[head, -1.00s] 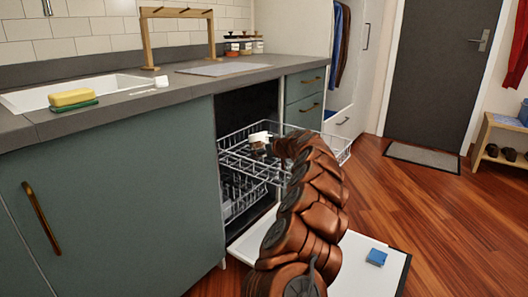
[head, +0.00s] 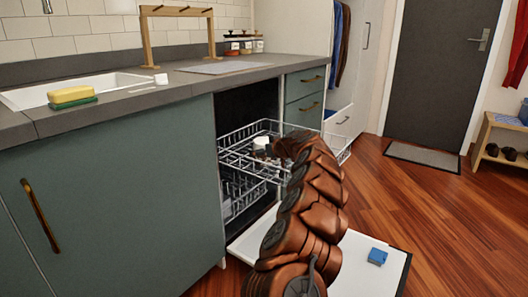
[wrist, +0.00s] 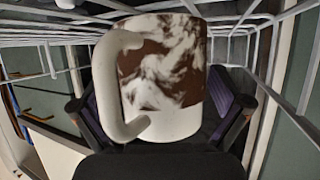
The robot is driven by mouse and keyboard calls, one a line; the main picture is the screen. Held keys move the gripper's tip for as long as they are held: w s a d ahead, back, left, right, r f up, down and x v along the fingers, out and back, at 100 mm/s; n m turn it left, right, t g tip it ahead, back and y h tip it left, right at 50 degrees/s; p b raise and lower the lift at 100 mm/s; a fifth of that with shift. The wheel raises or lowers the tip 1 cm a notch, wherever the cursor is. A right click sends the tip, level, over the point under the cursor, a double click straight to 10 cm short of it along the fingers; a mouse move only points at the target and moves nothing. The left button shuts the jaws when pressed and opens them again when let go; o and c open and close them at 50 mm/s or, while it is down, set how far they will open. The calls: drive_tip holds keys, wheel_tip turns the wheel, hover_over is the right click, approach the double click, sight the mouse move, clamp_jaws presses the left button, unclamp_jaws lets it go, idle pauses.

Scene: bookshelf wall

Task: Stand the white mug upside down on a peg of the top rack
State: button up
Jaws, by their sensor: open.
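The white mug (head: 261,142) is in the top rack (head: 240,158) of the open dishwasher. In the wrist view the mug (wrist: 160,75) fills the middle, with dark brown smears on its side and its handle to the left. I cannot tell which way up it is. My gripper (wrist: 162,112) is open, one finger to each side of the mug and close to it; contact cannot be made out. In the head view my arm hides part of the rack and most of the gripper. The rack's pegs are not clear.
The lower rack (head: 240,195) sits inside the dishwasher. A wooden stand with pegs (head: 148,40) and a yellow sponge (head: 73,95) are on the counter. Rack wires surround the gripper closely.

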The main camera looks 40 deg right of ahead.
wheel_tip(320, 180, up, 10)
idle(0.8)
idle(0.5)
